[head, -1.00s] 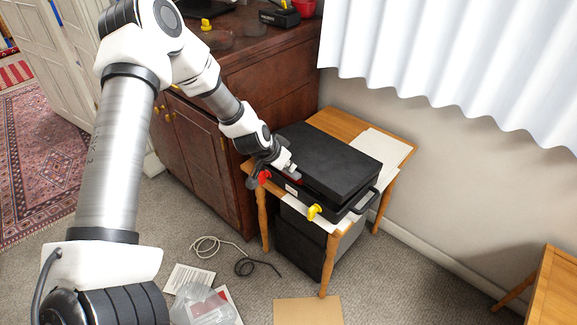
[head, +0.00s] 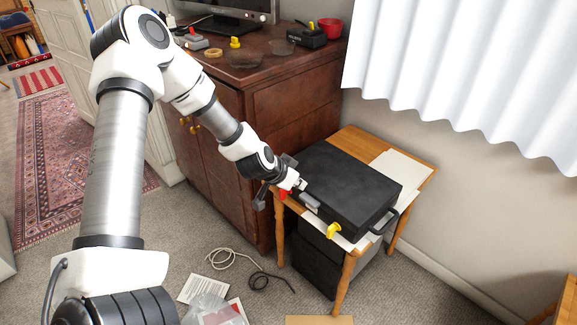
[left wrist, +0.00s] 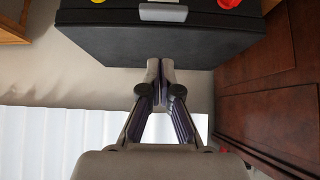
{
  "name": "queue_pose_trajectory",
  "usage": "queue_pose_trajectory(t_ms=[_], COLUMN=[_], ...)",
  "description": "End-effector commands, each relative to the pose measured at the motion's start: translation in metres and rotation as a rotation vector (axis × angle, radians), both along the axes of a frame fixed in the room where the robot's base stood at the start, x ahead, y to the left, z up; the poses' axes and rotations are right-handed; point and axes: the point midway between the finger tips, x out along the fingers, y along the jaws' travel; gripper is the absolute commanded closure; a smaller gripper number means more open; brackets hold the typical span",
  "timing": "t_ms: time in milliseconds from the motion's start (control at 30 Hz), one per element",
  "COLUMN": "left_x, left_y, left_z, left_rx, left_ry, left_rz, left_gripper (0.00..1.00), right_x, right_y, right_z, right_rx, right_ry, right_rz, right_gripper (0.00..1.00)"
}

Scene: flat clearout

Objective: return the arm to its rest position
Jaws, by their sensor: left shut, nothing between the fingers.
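My left arm reaches in from the left in the head view. Its gripper (head: 296,186) is at the near left edge of a black case (head: 345,187) that lies on a small wooden table (head: 424,172). In the left wrist view the gripper (left wrist: 160,68) has its two fingers together with nothing between them. The case (left wrist: 160,38) stands just beyond the fingertips there, with a grey latch (left wrist: 163,13) near its edge. Whether the fingertips touch the case is unclear. My right gripper is not in view.
A dark wooden cabinet (head: 290,95) stands left of the table, with a monitor and small items on top. A yellow object (head: 333,231) is at the case's front. Cables (head: 268,281) and papers (head: 203,288) lie on the floor. A white curtain (head: 460,80) hangs at right.

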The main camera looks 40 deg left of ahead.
Motion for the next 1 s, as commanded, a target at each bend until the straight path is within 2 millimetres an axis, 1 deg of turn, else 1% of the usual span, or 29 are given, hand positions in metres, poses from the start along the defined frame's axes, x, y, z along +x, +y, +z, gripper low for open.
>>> queue_pose_trajectory(t_ms=[33, 100, 200, 333, 533, 600, 667, 733, 767, 800, 867, 900, 967, 1000], left_x=[-0.009, -0.021, -0.031, -0.037, -0.037, -0.039, -0.045, -0.058, -0.067, -0.082, -0.111, -0.133, -0.164, -0.185], left_y=[0.001, 0.002, 0.003, 0.004, 0.004, 0.004, 0.002, -0.007, -0.014, -0.027, -0.050, -0.065, -0.084, -0.096], left_z=[0.022, 0.031, 0.037, 0.037, 0.035, 0.032, 0.020, -0.004, -0.017, -0.035, -0.063, -0.080, -0.101, -0.112], left_rx=[-0.006, -0.006, -0.003, 0.000, 0.002, 0.002, 0.012, 0.058, 0.084, 0.120, 0.173, 0.197, 0.214, 0.220], left_ry=[0.000, 0.000, -0.001, 0.001, 0.001, 0.009, 0.038, 0.111, 0.154, 0.217, 0.318, 0.380, 0.464, 0.516], left_rz=[0.004, 0.004, 0.002, 0.000, -0.001, -0.001, -0.011, -0.059, -0.095, -0.153, -0.256, -0.309, -0.356, -0.376], left_gripper=[1.00, 1.00, 1.00, 1.00, 1.00, 1.00, 1.00, 1.00, 1.00, 1.00, 1.00, 1.00, 1.00, 1.00], right_x=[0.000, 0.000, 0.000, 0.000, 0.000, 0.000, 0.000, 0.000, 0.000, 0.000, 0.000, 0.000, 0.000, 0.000], right_y=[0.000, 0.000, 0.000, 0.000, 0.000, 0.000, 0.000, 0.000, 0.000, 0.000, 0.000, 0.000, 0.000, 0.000], right_z=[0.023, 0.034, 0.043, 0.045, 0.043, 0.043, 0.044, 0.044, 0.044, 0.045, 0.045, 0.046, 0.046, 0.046], right_rx=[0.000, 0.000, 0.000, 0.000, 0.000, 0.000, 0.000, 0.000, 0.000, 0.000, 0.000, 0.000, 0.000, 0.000], right_ry=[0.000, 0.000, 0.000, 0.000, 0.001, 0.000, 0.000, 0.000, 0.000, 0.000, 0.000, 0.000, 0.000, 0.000], right_rz=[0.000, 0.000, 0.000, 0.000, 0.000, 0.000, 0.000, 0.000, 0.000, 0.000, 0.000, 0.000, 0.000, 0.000], right_gripper=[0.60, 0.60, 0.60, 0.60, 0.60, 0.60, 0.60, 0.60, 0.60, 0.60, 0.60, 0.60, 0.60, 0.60])
